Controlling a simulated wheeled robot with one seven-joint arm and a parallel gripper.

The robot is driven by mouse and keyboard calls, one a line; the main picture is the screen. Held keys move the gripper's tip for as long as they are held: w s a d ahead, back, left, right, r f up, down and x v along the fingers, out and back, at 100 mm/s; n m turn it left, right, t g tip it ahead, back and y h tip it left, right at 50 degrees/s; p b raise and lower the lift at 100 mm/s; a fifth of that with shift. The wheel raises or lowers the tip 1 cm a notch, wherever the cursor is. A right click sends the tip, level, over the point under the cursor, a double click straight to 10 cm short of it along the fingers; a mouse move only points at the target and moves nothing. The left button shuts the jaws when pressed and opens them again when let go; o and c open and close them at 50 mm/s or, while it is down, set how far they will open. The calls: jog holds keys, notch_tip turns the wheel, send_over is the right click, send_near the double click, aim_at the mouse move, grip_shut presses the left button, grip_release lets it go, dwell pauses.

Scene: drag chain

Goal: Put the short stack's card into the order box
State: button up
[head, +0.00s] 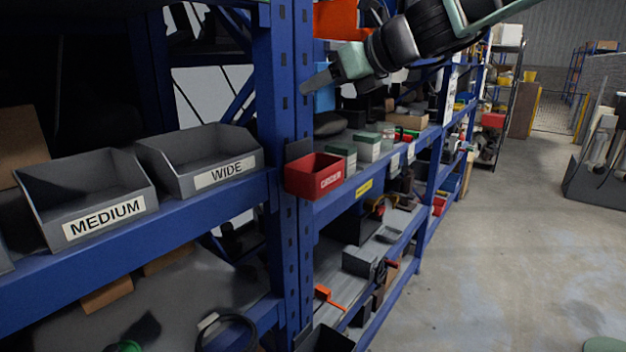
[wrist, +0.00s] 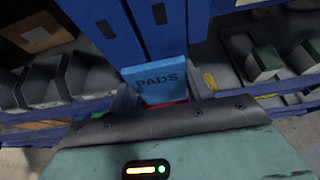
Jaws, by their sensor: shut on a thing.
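My gripper (head: 312,84) is above the order box and shut on a blue card. The card (head: 324,101) hangs below the fingers in the head view. In the wrist view the card (wrist: 156,82) reads "PADS" and shows just past the gripper's edge. The red order box (head: 316,176), with a white label on its front, sits at the shelf edge beside the blue upright. A strip of red (wrist: 170,104) shows below the card in the wrist view. The card is above the box, apart from it in the head view. I cannot make out the short stack.
Grey bins labelled MEDIUM (head: 105,219) and WIDE (head: 220,176) stand on the left shelf. A blue upright (head: 284,120) rises left of the order box. Several green-and-white cartons (head: 368,147) stand to its right. The floor at right is open.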

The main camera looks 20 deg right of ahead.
aim_at(326, 106)
notch_tip(326, 106, down, 4)
jog(key=b, duration=0.3)
jog(key=shift+f+b, duration=0.2)
jog(key=shift+b, duration=0.15)
jog(key=o, duration=1)
jog(key=shift+o, duration=0.2)
jog(key=shift+r, duration=0.1)
jog(key=p+v, duration=0.9)
jog(key=v, duration=0.6)
jog(key=shift+r, duration=0.35)
jog(key=p, duration=0.2)
jog(key=s+d+p, duration=0.1)
jog(key=p, duration=0.2)
jog(key=shift+s+d+r, duration=0.1)
jog(key=shift+s+r, duration=0.1)
jog(key=shift+s, duration=0.15)
